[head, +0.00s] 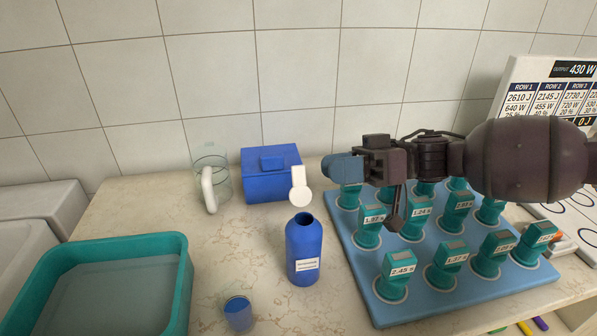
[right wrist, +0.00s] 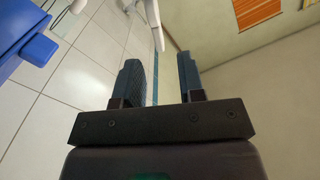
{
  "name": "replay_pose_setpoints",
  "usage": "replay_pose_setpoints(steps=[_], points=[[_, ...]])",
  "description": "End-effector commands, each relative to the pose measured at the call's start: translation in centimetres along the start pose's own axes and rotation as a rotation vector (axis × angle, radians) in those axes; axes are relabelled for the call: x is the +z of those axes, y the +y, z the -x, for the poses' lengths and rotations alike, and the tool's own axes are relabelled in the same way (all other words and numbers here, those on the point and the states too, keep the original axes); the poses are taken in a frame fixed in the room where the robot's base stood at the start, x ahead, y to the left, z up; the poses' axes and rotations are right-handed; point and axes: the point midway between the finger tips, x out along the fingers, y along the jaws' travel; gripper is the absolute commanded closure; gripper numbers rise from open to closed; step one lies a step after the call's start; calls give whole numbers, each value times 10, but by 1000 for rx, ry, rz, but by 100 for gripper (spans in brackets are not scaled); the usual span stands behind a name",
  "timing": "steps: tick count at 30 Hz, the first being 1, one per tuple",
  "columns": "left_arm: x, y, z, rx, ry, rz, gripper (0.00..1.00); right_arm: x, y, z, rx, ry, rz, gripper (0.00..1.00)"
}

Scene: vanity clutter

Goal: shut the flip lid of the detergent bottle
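The blue detergent bottle (head: 303,257) stands upright on the counter in the head view, its dark mouth uncovered. Its white flip lid (head: 300,187) is raised above and behind the mouth. My right gripper (head: 342,168) is to the right of the lid, at about its height in the picture and apart from it. In the right wrist view, my right gripper (right wrist: 161,82) has its two fingers apart with nothing between them. A white piece (right wrist: 156,20) shows beyond the fingertips, probably the lid. My left gripper is not in view.
A blue box (head: 271,178) and a glass mug (head: 211,181) stand behind the bottle. A small blue cup (head: 238,313) is at front left, a teal basin (head: 181,285) at left. A blue board (head: 365,294) with several teal blocks lies under my right arm.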

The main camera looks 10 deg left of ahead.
Motion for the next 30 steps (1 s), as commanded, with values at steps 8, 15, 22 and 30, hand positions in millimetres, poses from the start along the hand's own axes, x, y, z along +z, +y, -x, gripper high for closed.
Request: replay_pose_setpoints(steps=[8, 15, 22, 30], points=[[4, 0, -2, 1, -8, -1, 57, 2, 1, -45, -2, 0, -3, 64], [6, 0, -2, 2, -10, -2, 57, 2, 1, -62, 1, 0, -1, 64], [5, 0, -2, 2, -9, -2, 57, 1, 0, -64, 1, 0, -1, 64], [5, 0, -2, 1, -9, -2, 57, 1, 0, -64, 1, 0, -1, 91]])
